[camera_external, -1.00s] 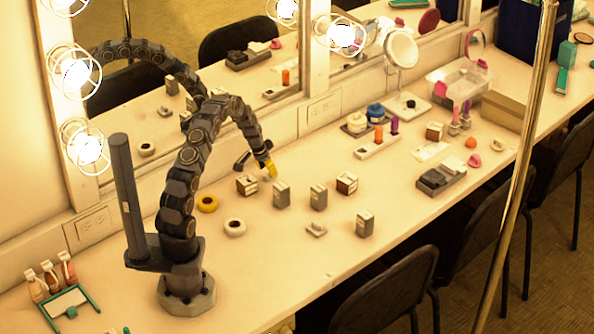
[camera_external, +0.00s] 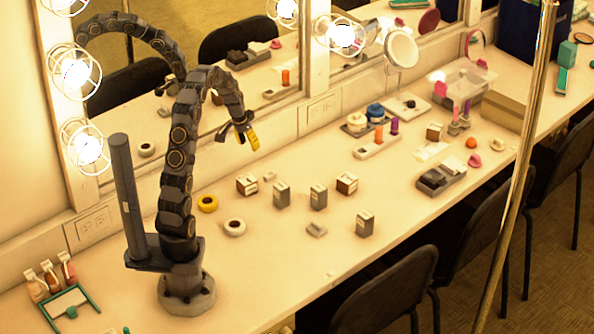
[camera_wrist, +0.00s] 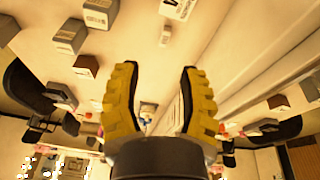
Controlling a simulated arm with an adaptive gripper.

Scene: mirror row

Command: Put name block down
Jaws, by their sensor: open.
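My gripper (camera_external: 246,136) is raised above the counter with its yellow fingers spread and nothing between them. In the wrist view its two fingers (camera_wrist: 160,98) stand apart and empty. Below it on the counter stand a brown block with a pale face (camera_external: 247,184) and a small pale piece (camera_external: 269,176). Grey blocks (camera_external: 282,195), (camera_external: 319,196) and (camera_external: 365,223) and another brown block (camera_external: 347,183) stand to the right. Grey blocks (camera_wrist: 70,36) and a brown one (camera_wrist: 86,67) also show in the wrist view. I cannot tell which is the name block.
A lit mirror frame (camera_external: 315,70) runs behind. A dark tray (camera_external: 441,180) sits at right.

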